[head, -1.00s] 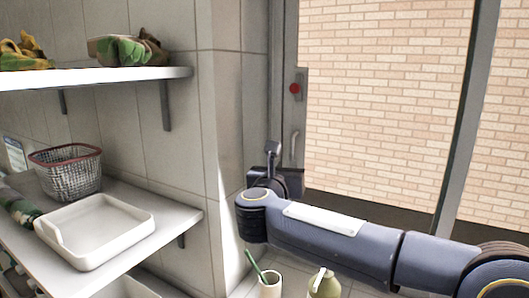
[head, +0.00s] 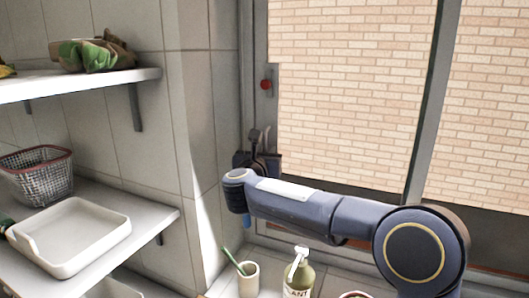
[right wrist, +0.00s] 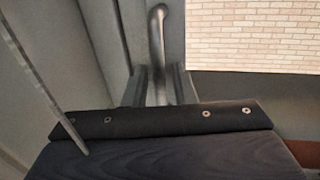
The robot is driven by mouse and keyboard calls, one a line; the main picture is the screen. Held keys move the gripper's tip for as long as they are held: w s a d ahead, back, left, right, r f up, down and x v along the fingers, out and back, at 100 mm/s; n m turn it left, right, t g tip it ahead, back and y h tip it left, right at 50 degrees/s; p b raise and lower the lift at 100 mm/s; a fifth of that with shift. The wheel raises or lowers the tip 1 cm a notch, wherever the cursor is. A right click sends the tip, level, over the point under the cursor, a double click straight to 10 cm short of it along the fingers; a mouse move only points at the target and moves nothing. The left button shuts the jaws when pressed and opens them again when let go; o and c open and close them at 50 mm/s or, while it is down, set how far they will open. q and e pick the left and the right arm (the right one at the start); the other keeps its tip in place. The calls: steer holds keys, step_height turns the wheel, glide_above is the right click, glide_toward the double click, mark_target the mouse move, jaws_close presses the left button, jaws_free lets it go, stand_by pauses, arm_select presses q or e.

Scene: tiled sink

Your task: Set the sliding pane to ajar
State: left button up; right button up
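The sliding pane (head: 350,95) is a tall glass panel in a grey frame, with a brick wall seen through it. A red-marked latch (head: 265,85) sits on its left stile. A slim curved handle (right wrist: 158,30) rises ahead of my right gripper in the right wrist view, next to the left stile. My right gripper (head: 262,150) is at that stile, below the latch. Its dark fingers (right wrist: 158,88) are close together beside the lower part of the handle. Whether they grip it is unclear. My left gripper is not in view.
Shelves on the left wall hold a wire basket (head: 38,175), a white tray (head: 72,238) and a green-brown camouflage item (head: 95,53). A cup with a green brush (head: 248,280) and a pump bottle (head: 298,278) stand below my right arm.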

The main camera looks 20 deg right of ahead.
mark_target(299, 151)
jaws_close()
steer(key=s+d+b, duration=0.2)
steer(key=b, duration=0.1)
steer(key=shift+f, duration=0.4)
steer(key=s+d+b, duration=0.2)
steer(key=s, duration=0.1)
steer(key=s+d+b, duration=0.1)
steer(key=d, duration=0.1)
steer(key=shift+s+r, duration=0.35)
steer(key=shift+s, duration=0.05)
steer(key=shift+o, duration=0.6)
jaws_free()
steer(key=shift+w+a, duration=0.1)
